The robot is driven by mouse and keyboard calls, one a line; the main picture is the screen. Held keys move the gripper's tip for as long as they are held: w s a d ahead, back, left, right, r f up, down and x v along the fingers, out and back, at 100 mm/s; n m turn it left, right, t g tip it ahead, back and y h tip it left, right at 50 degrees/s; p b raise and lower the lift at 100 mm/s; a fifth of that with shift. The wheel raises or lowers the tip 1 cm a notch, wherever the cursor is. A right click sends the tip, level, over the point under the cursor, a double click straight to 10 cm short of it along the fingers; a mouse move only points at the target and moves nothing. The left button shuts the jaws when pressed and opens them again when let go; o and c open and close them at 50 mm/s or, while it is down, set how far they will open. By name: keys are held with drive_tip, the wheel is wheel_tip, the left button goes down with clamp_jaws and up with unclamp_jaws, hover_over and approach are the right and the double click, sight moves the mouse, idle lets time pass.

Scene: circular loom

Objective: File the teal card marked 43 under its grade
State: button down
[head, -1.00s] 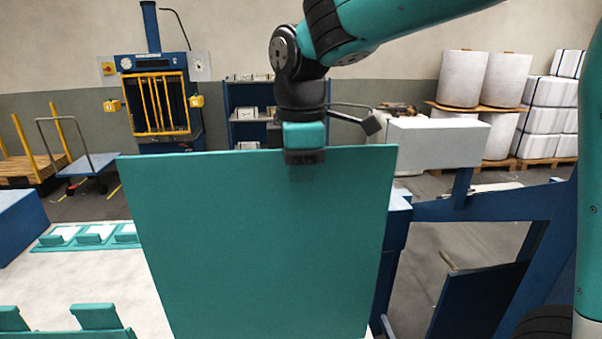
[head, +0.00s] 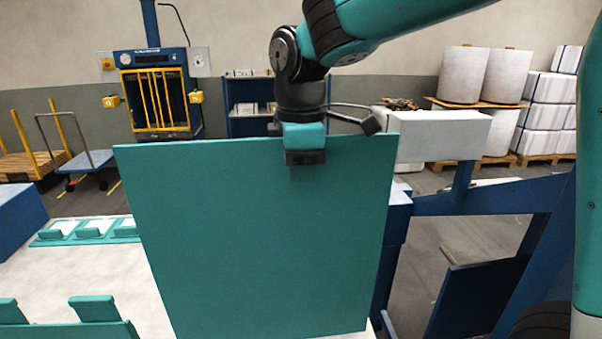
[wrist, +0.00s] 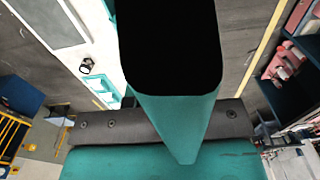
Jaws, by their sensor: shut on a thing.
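A large teal card (head: 262,245) hangs upright from my gripper (head: 304,157), which is shut on its top edge. No number shows on the side facing the head camera. In the wrist view, part of the teal card (wrist: 160,163) shows below the dark gripper bar. The card covers much of the pale table (head: 95,270). At the table's left back is a row of teal holders with white labels (head: 90,229); the labels are too small to read. A teal rack with upright tabs (head: 65,330) is partly in view at the front left.
A blue frame with a pale box-shaped beam (head: 440,135) stands just right of the card. A blue press with yellow bars (head: 155,95), a shelf (head: 248,105) and a blue cart (head: 85,170) stand behind. White rolls (head: 480,75) are at back right.

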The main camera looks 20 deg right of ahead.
sight(301, 196)
drive_tip(key=shift+f+b, duration=1.1)
drive_tip(key=shift+f, duration=0.7)
drive_tip(key=c, duration=1)
unclamp_jaws()
wheel_tip(301, 196, up, 17)
drive_tip(key=shift+r, duration=0.2)
